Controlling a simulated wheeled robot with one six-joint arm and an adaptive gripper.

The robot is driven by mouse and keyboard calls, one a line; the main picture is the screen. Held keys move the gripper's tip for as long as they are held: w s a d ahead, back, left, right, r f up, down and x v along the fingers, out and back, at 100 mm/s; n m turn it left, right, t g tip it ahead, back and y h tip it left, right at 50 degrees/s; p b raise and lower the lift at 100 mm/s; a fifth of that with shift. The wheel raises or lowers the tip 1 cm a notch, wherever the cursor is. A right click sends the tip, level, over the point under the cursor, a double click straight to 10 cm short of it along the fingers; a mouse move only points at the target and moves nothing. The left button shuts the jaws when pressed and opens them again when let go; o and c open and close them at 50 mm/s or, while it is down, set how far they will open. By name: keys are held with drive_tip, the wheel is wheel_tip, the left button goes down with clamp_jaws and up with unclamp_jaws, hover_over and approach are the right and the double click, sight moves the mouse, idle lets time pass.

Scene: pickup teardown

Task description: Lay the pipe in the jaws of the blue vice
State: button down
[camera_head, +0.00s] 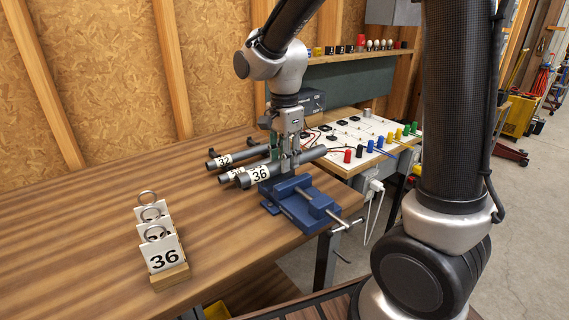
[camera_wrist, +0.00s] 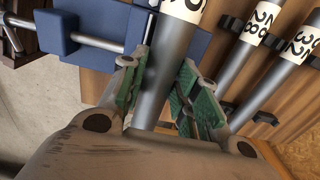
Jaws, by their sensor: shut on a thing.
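The grey pipe with a white 36 label (camera_head: 307,156) lies across my gripper (camera_head: 289,161), which is shut on it. In the wrist view the pipe (camera_wrist: 153,98) runs between the green finger pads of my gripper (camera_wrist: 157,85), its label cut off at the top edge. The blue vice (camera_head: 293,203) stands at the table's right edge, directly below the pipe. In the wrist view, blue vice parts (camera_wrist: 75,30) show on both sides of the pipe. I cannot tell whether the pipe touches the vice or sits between its jaws.
Pipes labelled 32 (camera_head: 240,155) and 28 (camera_wrist: 247,62) lie beside the held pipe. A white board with coloured terminals (camera_head: 345,137) is behind the vice. The table's left is clear.

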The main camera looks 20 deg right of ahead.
drive_tip(key=shift+f, duration=0.75)
drive_tip(key=shift+f, duration=0.6)
drive_tip(key=c, duration=1.1)
unclamp_jaws()
drive_tip(key=shift+f, duration=0.15)
drive_tip(key=shift+o, duration=0.2)
wheel_tip(320, 180, up, 12)
drive_tip(key=shift+r, duration=0.2)
drive_tip(key=s+d+r+n+t, duration=0.1)
drive_tip(key=s+d+n+t, duration=0.3)
drive_tip(key=s+d+n, duration=1)
drive_tip(key=s+d, duration=0.1)
drive_tip(key=s, duration=0.4)
